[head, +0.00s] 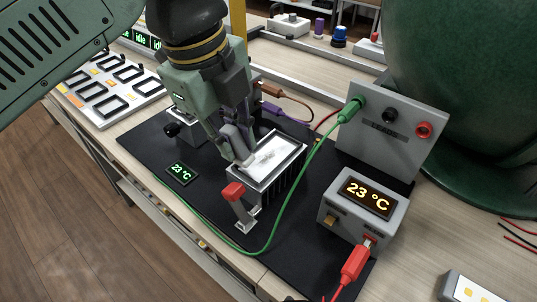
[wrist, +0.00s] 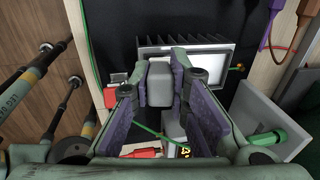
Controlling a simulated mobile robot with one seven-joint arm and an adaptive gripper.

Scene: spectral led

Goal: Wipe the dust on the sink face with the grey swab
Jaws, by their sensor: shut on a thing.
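My gripper (head: 240,150) is shut on the grey swab, a small grey block that shows clearly between the two fingers in the wrist view (wrist: 160,84). Whitish, patchy marks like dust show on that face. My gripper is at the left edge of the face in the head view; I cannot tell whether the swab touches it. The sink also shows in the wrist view (wrist: 222,60), just beyond the swab.
A red-handled clamp (head: 234,191) stands close at the sink's near side. A green cable (head: 305,165) loops around the sink to a grey panel (head: 392,130). A 23 °C display box (head: 362,205) stands at right. The black mat (head: 150,150) has free room at left.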

